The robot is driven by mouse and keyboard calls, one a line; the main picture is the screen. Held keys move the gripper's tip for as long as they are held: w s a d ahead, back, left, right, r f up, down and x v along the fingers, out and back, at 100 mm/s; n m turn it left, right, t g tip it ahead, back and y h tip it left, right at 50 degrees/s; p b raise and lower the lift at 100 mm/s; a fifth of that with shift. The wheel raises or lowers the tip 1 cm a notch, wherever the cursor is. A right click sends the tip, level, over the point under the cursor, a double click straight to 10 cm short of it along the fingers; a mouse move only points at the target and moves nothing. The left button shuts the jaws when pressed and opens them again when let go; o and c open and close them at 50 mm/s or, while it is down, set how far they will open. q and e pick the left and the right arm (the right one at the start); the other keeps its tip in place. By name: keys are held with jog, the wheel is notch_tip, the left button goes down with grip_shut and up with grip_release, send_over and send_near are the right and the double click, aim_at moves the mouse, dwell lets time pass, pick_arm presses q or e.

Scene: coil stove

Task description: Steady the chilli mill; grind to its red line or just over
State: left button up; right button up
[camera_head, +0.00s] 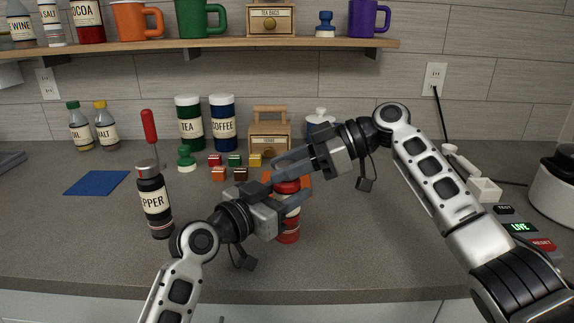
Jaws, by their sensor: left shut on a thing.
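The chilli mill (288,231) is a red upright cylinder on the counter, right of centre. Its middle is partly hidden by my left gripper (301,200), which is shut on its body. My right gripper (279,172) is at the mill's top, coming in from the right. Its fingers overlap the red top in the picture, and I cannot tell whether they touch it or are closed. Orange shows on both sides of these fingers. No red line can be made out on the mill.
A dark pepper mill (154,205) stands left, near a red-handled tool (149,127) and a blue mat (96,183). Small coloured blocks (235,160), tea (188,125) and coffee (222,124) jars stand behind. A panel with a green LIVE sign (519,228) is at right.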

jog(key=c, duration=0.3)
jog(key=shift+m+t, duration=0.3)
jog(key=shift+t, duration=0.1)
jog(key=m+t, duration=0.3)
jog(key=shift+f+t+h, duration=0.1)
jog(key=shift+t+h, duration=0.2)
jog(key=shift+m+t+h, duration=0.8)
jog(key=shift+m+t, duration=1.1)
jog(key=o, duration=1)
